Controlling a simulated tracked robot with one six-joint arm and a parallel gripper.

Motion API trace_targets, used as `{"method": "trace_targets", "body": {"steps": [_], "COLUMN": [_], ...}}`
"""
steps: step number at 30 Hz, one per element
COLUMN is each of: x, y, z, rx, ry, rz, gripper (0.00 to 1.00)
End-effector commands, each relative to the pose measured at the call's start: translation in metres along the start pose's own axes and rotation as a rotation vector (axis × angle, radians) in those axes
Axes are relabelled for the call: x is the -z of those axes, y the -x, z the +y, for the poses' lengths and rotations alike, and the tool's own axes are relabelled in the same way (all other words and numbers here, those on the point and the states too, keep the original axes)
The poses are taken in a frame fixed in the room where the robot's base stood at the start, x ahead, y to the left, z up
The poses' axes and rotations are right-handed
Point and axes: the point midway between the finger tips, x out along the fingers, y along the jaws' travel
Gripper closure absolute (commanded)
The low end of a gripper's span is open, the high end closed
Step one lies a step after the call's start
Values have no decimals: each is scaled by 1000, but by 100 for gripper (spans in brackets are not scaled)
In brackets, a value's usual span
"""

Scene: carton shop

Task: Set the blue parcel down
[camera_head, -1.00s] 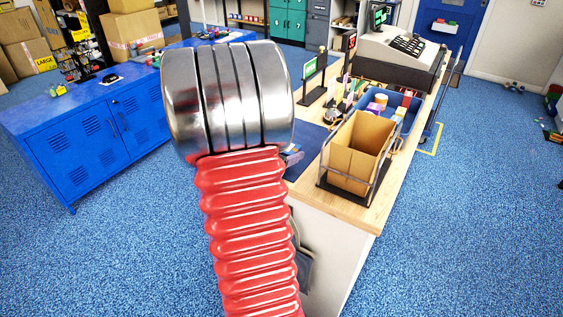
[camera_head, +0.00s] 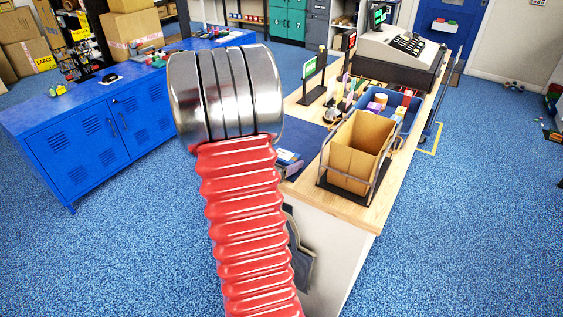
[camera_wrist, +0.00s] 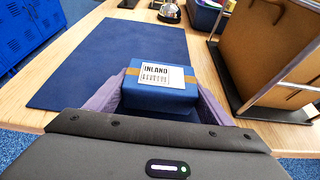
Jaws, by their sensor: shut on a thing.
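In the wrist view the blue parcel (camera_wrist: 135,92) has a tan band and a white label reading INLAND. My gripper (camera_wrist: 162,95) is shut on it, one purple finger on each side. The parcel is over the near edge of a dark blue mat (camera_wrist: 110,50) on the wooden counter; I cannot tell whether its underside touches. In the head view my red arm hides most of this area. A small part of the parcel (camera_head: 288,157) shows just right of the arm, near the mat (camera_head: 306,141).
A box holder with brown card (camera_head: 358,150) stands right of the mat. Behind it are a blue tray (camera_head: 412,117), a small bell (camera_wrist: 170,12) and a till (camera_head: 392,50). A blue cabinet (camera_head: 85,135) stands left across the floor. Most of the mat is bare.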

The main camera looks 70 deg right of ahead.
Motion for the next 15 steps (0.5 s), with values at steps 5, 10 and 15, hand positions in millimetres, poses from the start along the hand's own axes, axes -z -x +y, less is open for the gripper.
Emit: {"method": "trace_targets", "body": {"steps": [5,10,15], "x": [2,2,2], "y": [-1,-1,-1], "z": [0,0,0], "rx": [0,0,0], "ry": [0,0,0], "rz": [0,0,0], "gripper": [22,10,7]}}
